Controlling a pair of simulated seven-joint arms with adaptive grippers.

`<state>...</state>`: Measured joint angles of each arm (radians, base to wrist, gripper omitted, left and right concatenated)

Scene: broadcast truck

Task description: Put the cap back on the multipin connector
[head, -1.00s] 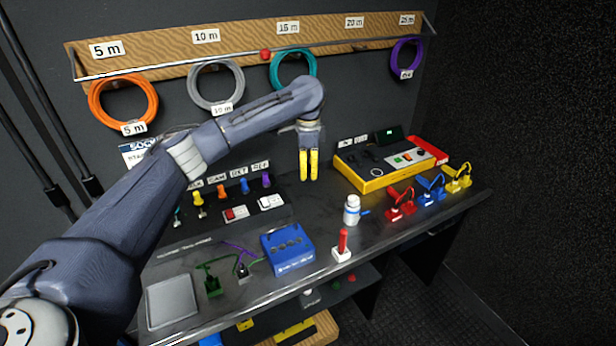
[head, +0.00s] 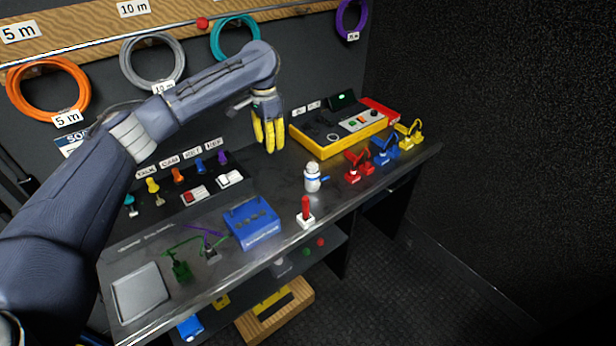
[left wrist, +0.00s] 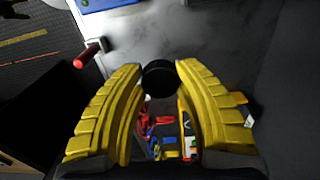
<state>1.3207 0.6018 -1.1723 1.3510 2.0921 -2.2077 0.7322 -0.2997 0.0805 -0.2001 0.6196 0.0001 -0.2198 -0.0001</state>
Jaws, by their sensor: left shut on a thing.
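My left gripper (head: 269,150) hangs fingers-down above the desk, left of the yellow case. In the left wrist view its yellow fingers (left wrist: 160,80) are shut on a round black piece, likely the cap (left wrist: 159,78). The cap cannot be made out in the head view. I cannot tell for sure which item is the multipin connector. Red (head: 358,166), blue (head: 383,151) and yellow (head: 410,134) pieces with looped straps stand in a row at the desk's right. A white bottle-like piece with a blue band (head: 312,179) stands left of them. My right gripper is not in view.
The yellow case (head: 318,146) is at the back right. A red stick on a white base (head: 305,213), a blue box (head: 252,224), green (head: 180,268) and purple-cabled pieces and a grey tray (head: 140,292) line the front. Coiled cables hang behind.

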